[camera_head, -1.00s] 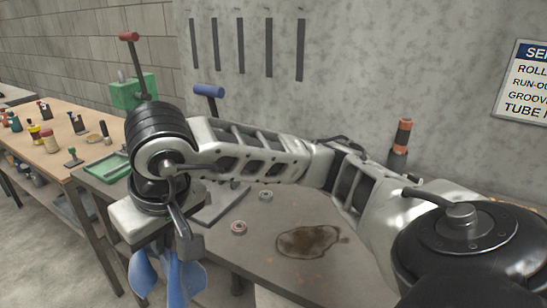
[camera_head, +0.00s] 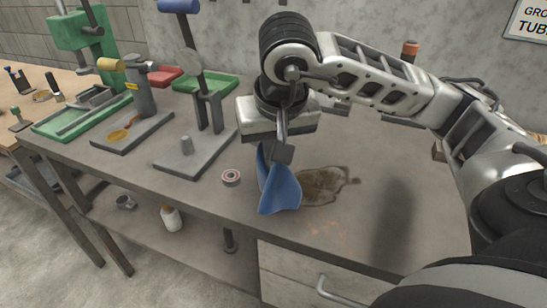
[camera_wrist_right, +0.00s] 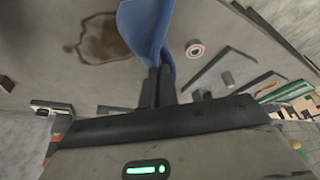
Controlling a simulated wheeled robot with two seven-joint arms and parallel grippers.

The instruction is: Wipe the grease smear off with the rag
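A blue rag (camera_head: 279,186) hangs from my right gripper (camera_head: 281,150), which is shut on it. The rag hangs folded just left of the grease smear, close to the bench top; I cannot tell whether its lower edge touches. The brown grease smear (camera_head: 327,184) lies on the grey bench top (camera_head: 350,235), partly hidden behind the rag. In the right wrist view, the rag (camera_wrist_right: 148,28) is pinched between the fingers (camera_wrist_right: 157,88), and the smear (camera_wrist_right: 102,38) shows to its left. My left gripper is not in view.
A small bearing ring (camera_head: 231,177) lies left of the rag. Grey press stands (camera_head: 199,150) and green trays (camera_head: 75,112) fill the bench's left part. Orange specks (camera_head: 327,230) mark the bench near its front edge. The bench top right of the smear is clear.

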